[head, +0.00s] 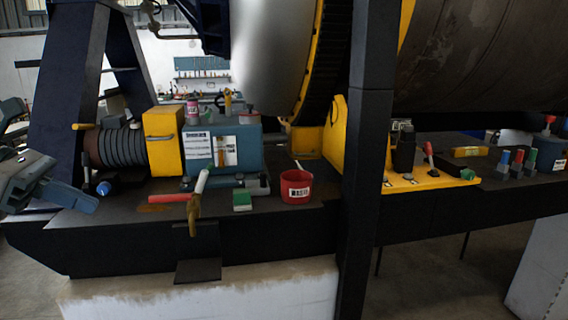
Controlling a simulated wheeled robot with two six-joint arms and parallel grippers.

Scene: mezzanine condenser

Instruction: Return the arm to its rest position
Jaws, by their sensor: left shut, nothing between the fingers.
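My left gripper (72,195) is at the left edge of the head view, beside the left end of the dark bench (110,225). It is shut and holds nothing. It is apart from the tools on the bench. My right gripper is not in view.
On the bench are a blue box with labels (250,155), a yellow box (163,140), a red cup (295,187), a red-handled tool (168,198) and a green-topped block (242,200). A dark post (365,150) stands in front of the bench. Bottles (517,160) stand at right.

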